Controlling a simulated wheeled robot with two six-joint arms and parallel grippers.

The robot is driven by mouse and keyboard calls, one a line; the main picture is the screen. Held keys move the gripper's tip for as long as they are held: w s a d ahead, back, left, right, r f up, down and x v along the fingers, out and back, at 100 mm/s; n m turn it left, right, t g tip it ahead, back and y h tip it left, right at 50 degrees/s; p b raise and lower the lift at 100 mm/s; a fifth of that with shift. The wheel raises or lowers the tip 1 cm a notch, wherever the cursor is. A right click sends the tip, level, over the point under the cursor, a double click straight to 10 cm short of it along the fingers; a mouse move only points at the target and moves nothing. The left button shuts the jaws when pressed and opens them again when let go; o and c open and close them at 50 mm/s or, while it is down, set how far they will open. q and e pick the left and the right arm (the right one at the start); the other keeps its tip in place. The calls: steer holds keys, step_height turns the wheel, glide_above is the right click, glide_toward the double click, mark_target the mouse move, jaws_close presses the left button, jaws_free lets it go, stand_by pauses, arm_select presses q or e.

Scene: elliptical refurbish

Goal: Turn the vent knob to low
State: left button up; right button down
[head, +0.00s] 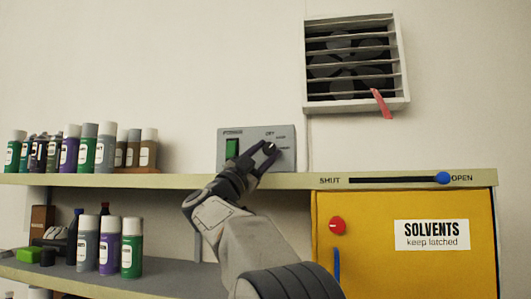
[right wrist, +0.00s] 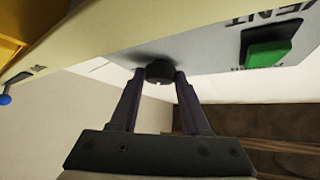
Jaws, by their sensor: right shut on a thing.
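The vent control box (head: 256,133) is a grey panel on the wall above the shelf, with a green switch (head: 232,149) on its left and dial labels on its right, too small to read surely. The dark round vent knob (right wrist: 159,72) sits on the panel and shows between my fingers in the right wrist view. My right gripper (head: 266,152) is at the panel with its fingers closed on either side of the knob. The fingers hide part of the knob in the head view. My left gripper is in neither view.
A shelf edge (head: 120,180) runs below the box, with several spray cans (head: 88,147) at left. A yellow solvents cabinet (head: 370,270) stands below right, under a slider with a blue knob (head: 443,178). A vent fan (head: 355,62) with a red ribbon is above right.

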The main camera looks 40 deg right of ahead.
steer(key=shift+c, duration=1.9)
jaws_free()
steer(key=shift+a+f+b, duration=0.25)
steer(key=shift+f+b, duration=0.05)
steer(key=shift+b, duration=0.05)
steer(key=b+v, duration=0.6)
steer(key=v, duration=0.3)
steer(key=shift+s+a, duration=0.15)
steer(key=shift+a, duration=0.2)
steer(key=shift+f, duration=0.1)
